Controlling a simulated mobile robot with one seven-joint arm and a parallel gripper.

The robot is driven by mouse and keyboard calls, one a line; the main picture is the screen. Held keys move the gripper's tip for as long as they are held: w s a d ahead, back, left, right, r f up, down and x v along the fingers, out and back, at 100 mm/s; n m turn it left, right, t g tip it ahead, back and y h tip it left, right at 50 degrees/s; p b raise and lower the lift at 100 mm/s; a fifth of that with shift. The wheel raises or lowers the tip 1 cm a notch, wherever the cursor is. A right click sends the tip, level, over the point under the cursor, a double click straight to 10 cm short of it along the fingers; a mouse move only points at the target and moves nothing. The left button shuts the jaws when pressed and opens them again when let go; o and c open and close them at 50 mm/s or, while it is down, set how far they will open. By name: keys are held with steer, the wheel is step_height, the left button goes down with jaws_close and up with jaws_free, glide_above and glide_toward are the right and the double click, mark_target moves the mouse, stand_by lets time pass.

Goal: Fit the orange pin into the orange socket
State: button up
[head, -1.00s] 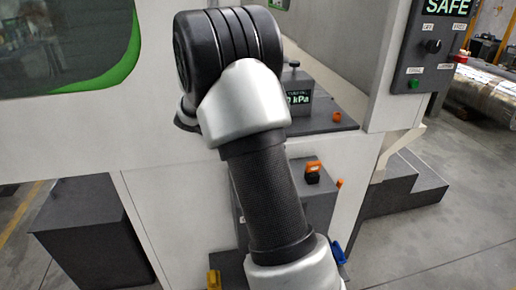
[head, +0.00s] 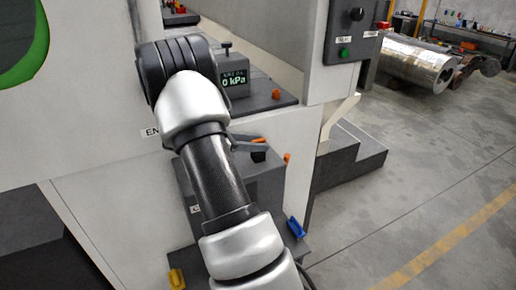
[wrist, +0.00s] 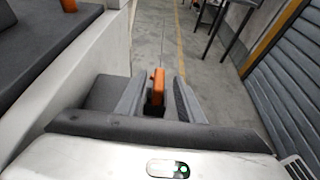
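An orange-topped black piece stands between my gripper's fingers in the wrist view; its orange top (wrist: 157,80) is upright and seems clear of the right finger. My gripper (wrist: 161,82) is open around it, fingers spread on either side. In the head view my arm hides most of the gripper, and a grey finger (head: 238,137) shows above the grey box with a bit of orange (head: 259,140) beside it. I cannot tell whether this piece is the pin or the socket. Another orange piece (head: 277,94) sits on the dark ledge above.
A 0 kPa display (head: 235,83) stands on the ledge behind my arm. The grey box (head: 263,185) has an orange piece (head: 287,158) at its right edge. Blue (head: 296,228) and yellow (head: 177,278) pieces sit low down.

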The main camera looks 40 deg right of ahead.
steer(key=x, duration=0.2)
steer(key=b+x, duration=0.1)
steer(key=x, duration=0.1)
steer(key=shift+w+f, duration=0.1)
steer(key=shift+f, duration=0.35)
steer(key=shift+d+f, duration=0.15)
steer(key=shift+d, duration=0.4)
jaws_close()
